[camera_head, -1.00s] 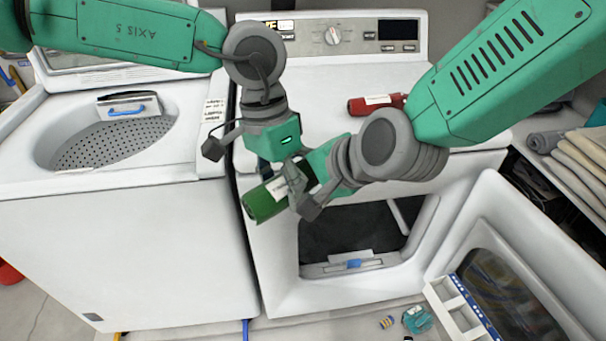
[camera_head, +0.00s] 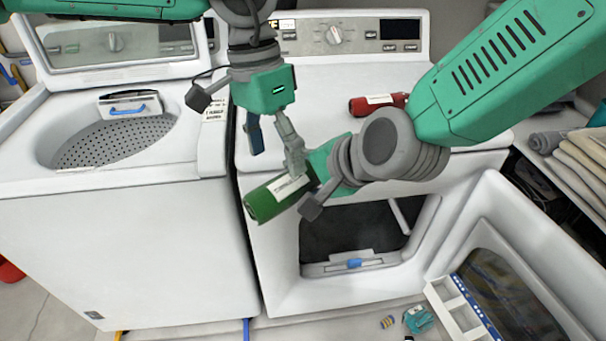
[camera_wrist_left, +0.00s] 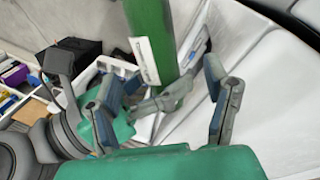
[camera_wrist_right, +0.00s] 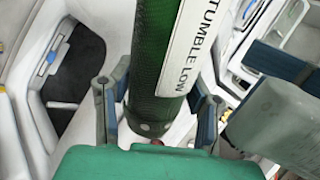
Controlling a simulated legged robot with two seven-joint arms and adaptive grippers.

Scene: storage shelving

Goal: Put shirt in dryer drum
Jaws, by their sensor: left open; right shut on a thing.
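The shirt (camera_head: 262,205) is a tight green roll with a white label. It is held tilted in front of the dryer, and the right wrist view shows the roll (camera_wrist_right: 155,65) with "TUMBLE LOW" on its label. My right gripper (camera_head: 306,184) is shut on one end of it. My left gripper (camera_head: 273,155) is open just above the roll; the left wrist view shows the roll (camera_wrist_left: 150,45) beyond its spread fingers, and I cannot tell whether they touch. The dryer drum's dark opening (camera_head: 340,235) is below and right of the shirt, with the door (camera_head: 515,260) swung open.
A red roll with a label (camera_head: 374,104) lies on the dryer top (camera_head: 320,80). The top-loading washer (camera_head: 120,250) stands open at left. Folded cloths (camera_head: 585,155) lie on a right-hand shelf. Small items (camera_head: 415,318) and a white tray (camera_head: 455,305) are low by the door.

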